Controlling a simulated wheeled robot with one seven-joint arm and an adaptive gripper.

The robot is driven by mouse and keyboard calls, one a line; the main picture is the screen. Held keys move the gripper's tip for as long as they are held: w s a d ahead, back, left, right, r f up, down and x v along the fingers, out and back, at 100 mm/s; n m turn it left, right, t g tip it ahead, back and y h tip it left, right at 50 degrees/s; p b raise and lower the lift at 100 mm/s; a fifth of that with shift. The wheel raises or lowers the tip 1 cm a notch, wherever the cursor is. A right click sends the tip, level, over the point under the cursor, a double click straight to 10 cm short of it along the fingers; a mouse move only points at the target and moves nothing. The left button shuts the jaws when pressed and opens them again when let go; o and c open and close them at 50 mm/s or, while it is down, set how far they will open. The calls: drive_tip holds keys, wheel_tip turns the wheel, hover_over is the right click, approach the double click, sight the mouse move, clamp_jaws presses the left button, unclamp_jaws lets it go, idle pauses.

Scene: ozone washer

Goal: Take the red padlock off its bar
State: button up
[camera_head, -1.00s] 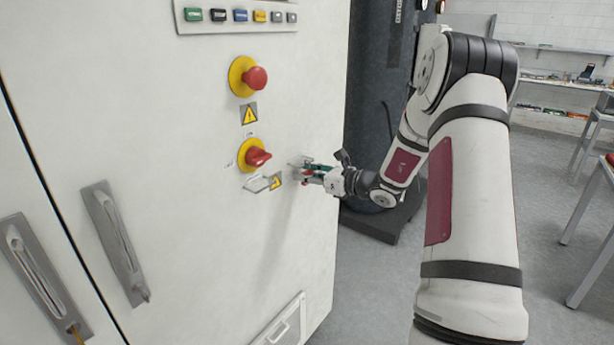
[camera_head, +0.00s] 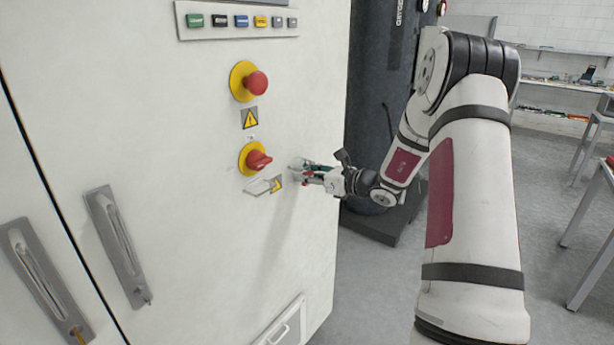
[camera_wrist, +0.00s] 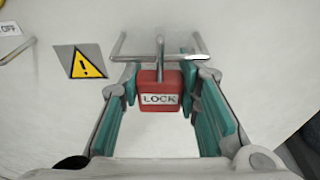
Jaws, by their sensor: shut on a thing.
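The red padlock (camera_wrist: 146,80), labelled LOCK, is in the middle of the wrist view. Its grey shackle (camera_wrist: 159,48) shows edge-on and crosses the thin metal bar (camera_wrist: 136,59) on the white cabinet face. I cannot tell whether the shackle still passes around the bar. My gripper (camera_wrist: 160,82) has its teal fingers on both sides of the padlock body and is shut on it. In the head view my gripper (camera_head: 310,175) is at the cabinet front, right of the red rotary switch (camera_head: 259,160); the padlock is mostly hidden there.
The white cabinet (camera_head: 200,250) has a red emergency button (camera_head: 255,83), a row of small buttons (camera_head: 241,21) and a door handle (camera_head: 118,245). A yellow warning label (camera_wrist: 86,63) is left of the bar. A dark column (camera_head: 375,90) stands behind my arm. Tables are at right.

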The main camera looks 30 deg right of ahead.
drive_tip(key=shift+d+r, duration=0.15)
drive_tip(key=shift+r, duration=0.65)
drive_tip(key=shift+f+p+v, duration=0.25)
drive_tip(key=shift+p+v, duration=0.1)
drive_tip(key=shift+v, duration=0.65)
drive_tip(key=shift+f+p+v, duration=0.2)
drive_tip(key=shift+p+v, duration=0.15)
drive_tip(key=shift+v, duration=0.6)
drive_tip(key=s+d+f+p, duration=0.1)
drive_tip(key=s+d+p, duration=0.1)
drive_tip(key=s, duration=0.5)
drive_tip(key=shift+s+d+f, duration=0.2)
drive_tip(key=shift+s, duration=0.1)
drive_tip(key=shift+s, duration=0.1)
